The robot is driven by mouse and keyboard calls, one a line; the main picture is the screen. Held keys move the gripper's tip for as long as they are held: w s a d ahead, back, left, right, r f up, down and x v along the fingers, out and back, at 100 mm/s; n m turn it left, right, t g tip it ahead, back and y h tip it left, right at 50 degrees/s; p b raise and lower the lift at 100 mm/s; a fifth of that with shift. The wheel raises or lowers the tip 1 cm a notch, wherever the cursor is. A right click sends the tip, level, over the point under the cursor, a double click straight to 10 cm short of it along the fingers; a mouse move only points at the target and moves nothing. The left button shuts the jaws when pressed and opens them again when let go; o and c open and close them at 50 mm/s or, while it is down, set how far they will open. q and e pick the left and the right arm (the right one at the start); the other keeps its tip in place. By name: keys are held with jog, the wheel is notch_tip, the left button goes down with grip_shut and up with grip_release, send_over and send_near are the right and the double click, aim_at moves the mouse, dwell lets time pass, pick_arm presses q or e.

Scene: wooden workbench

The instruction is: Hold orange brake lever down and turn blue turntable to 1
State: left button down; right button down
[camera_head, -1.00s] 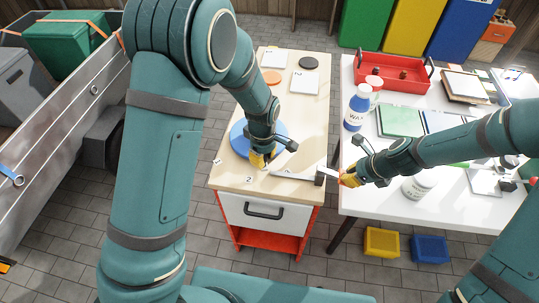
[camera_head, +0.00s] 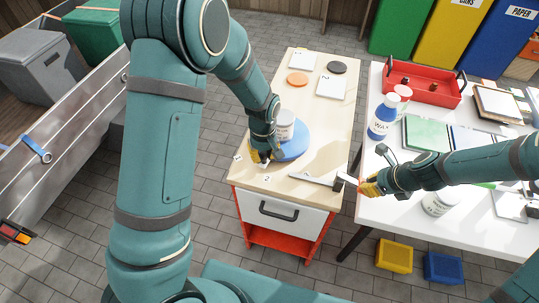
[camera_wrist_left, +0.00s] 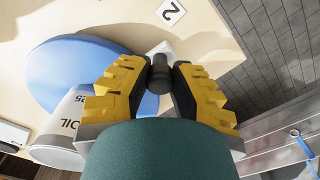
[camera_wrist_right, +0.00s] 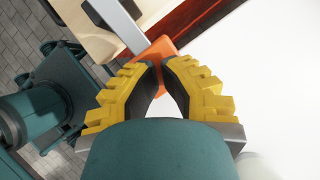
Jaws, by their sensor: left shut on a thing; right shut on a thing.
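The blue turntable (camera_head: 297,143) sits on the wooden bench top, with a white can (camera_head: 285,122) standing on it. My left gripper (camera_head: 260,158) is at the turntable's front left, shut on a dark knob (camera_wrist_left: 160,70), which shows between its fingers in the left wrist view. A "2" label (camera_head: 267,178) lies on the bench in front; another label (camera_head: 238,156), too small to read, lies left of the gripper. My right gripper (camera_head: 370,188) is at the bench's right edge, shut on the orange brake lever (camera_wrist_right: 152,57), whose grip its fingers partly hide.
The white table (camera_head: 375,215) at the right holds a blue WAX bottle (camera_head: 382,118) and a red tray (camera_head: 425,87). Orange (camera_head: 297,79) and black (camera_head: 337,67) discs lie at the bench back.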

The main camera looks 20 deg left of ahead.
pick_arm(q)
jog(key=shift+w+a+m, duration=0.2)
jog(key=shift+a+m, duration=0.45)
jog(key=shift+w+a+m, duration=0.25)
jog(key=shift+a+m, duration=0.35)
jog(key=shift+a, duration=0.05)
jog(key=shift+w+a+m, duration=0.2)
jog(key=shift+a+m, duration=0.45)
jog(key=shift+w+a+m, duration=0.95)
jog(key=shift+a+m, duration=0.25)
jog(key=shift+m, duration=0.3)
jog(key=shift+a, duration=0.1)
jog(key=c, duration=0.8)
grip_release()
jog(key=shift+w, duration=0.1)
jog(key=shift+o, duration=0.2)
notch_tip(320, 180, up, 12)
